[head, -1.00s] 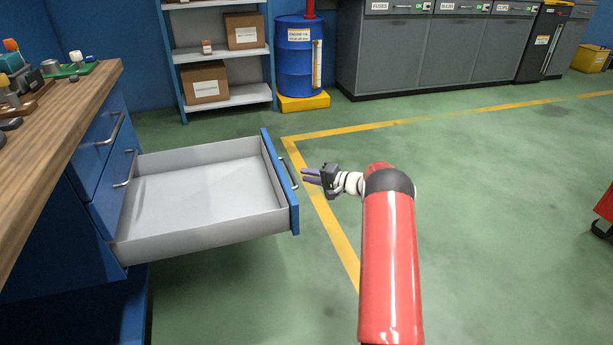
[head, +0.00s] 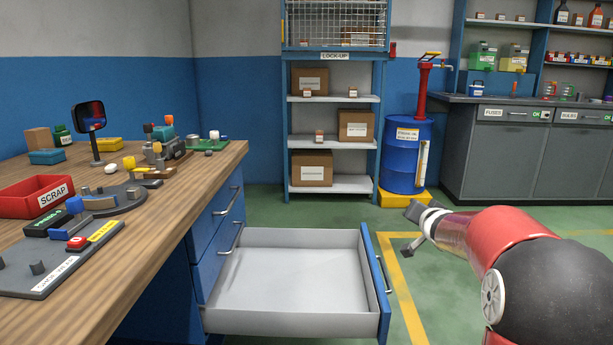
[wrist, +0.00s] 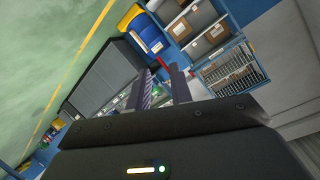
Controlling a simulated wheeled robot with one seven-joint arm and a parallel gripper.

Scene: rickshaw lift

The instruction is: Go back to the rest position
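My gripper (head: 413,228) is at the end of my raised red arm, right of the open drawer in the head view. It is apart from the drawer handle. In the wrist view its two fingers (wrist: 161,88) stand apart with a gap between them and nothing held. The drawer (head: 296,277) is pulled out of the blue workbench and its inside is empty. Its blue front (head: 373,290) and metal handle face right.
The wooden workbench top (head: 150,225) at left carries a red scrap bin (head: 35,197), fixtures and small parts. A shelf unit (head: 333,144) with boxes and a blue drum (head: 406,155) stand at the back. Grey cabinets (head: 500,155) are at back right. Green floor lies around the drawer.

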